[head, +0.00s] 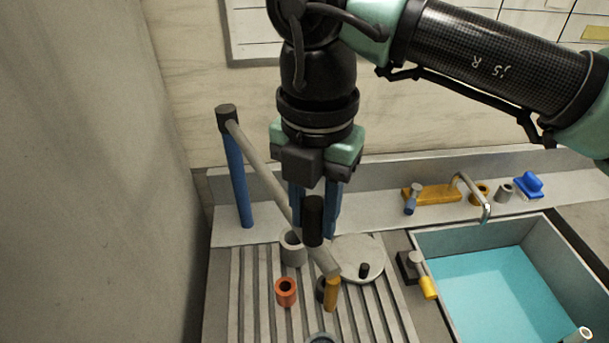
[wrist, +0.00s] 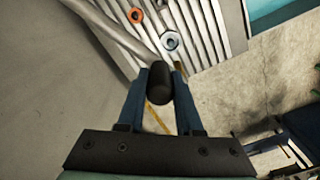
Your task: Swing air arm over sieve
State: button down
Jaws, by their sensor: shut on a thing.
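The air arm is a blue post (head: 238,180) with a dark cap and a grey beam (head: 265,175) that slopes down to the right. A yellow nozzle (head: 331,294) hangs at the beam's end, over the ribbed drainboard. My gripper (head: 317,215) is shut on the beam's black handle (head: 313,222). In the wrist view the handle (wrist: 159,83) sits between the blue fingers, and the beam (wrist: 112,32) runs to the upper left. A dark ring (head: 320,288) is partly hidden behind the nozzle. I cannot tell which round piece is the sieve.
On the drainboard are an orange ring (head: 286,291), a grey cup (head: 292,250) and a pale round disc (head: 372,250) with a black knob. A sink (head: 490,290) with blue water lies to the right, with a tap (head: 474,192) behind it. A wall stands at left.

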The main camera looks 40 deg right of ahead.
jog(key=c, duration=0.6)
grip_release()
jog(key=shift+s, duration=0.1)
notch_tip(320, 180, up, 13)
jog(key=p, duration=0.7)
